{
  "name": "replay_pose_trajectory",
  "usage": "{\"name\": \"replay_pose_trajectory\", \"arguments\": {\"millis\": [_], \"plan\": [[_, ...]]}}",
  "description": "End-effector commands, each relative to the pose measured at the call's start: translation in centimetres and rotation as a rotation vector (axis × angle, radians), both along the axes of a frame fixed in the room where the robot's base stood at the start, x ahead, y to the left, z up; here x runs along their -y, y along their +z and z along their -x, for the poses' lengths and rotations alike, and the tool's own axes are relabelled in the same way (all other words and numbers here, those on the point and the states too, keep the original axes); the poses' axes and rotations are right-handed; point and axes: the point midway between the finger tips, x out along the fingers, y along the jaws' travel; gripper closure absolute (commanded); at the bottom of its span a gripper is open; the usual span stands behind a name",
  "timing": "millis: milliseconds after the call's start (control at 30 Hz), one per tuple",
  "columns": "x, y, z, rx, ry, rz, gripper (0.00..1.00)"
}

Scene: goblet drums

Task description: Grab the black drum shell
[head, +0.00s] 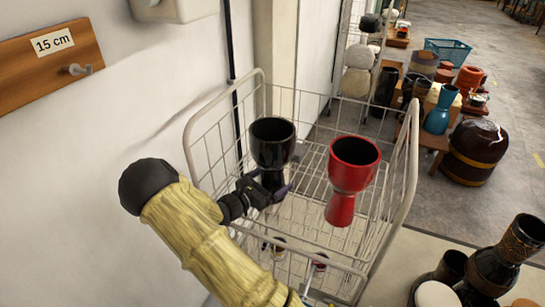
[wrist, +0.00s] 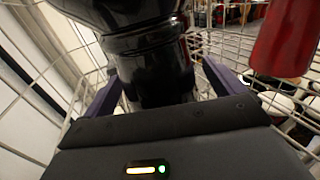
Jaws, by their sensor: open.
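The black drum shell (head: 272,145) is a glossy goblet shape standing upright in the left part of a white wire basket (head: 410,180). In the wrist view the black drum shell (wrist: 150,65) fills the upper middle, with its narrow lower part between my fingers. My gripper (head: 268,190) reaches in from the left at the shell's waist. In the wrist view my gripper (wrist: 158,95) is open, one finger on each side of the shell. I cannot tell whether either finger touches it. The shell's foot is partly hidden by my gripper.
A red drum shell (head: 350,175) stands to the right in the same basket; it also shows in the wrist view (wrist: 285,38). The basket's wire walls surround both. A white wall (head: 110,110) is close on the left. Several other drums stand on the floor at right.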

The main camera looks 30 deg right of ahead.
Motion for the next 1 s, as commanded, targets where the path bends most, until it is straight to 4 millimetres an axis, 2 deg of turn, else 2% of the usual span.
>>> {"name": "replay_pose_trajectory", "arguments": {"millis": [33,367,733,867,1000], "plan": [[0.0,0.0,0.0,0.000,0.000,0.000,0.08],[0.0,0.0,0.0,0.000,0.000,0.000,0.73],[0.0,0.8,0.0,0.004,0.000,0.002,0.73],[0.0,2.3,0.0,0.005,0.000,0.002,0.73],[0.0,4.8,0.0,0.007,0.000,0.000,0.73]]}}
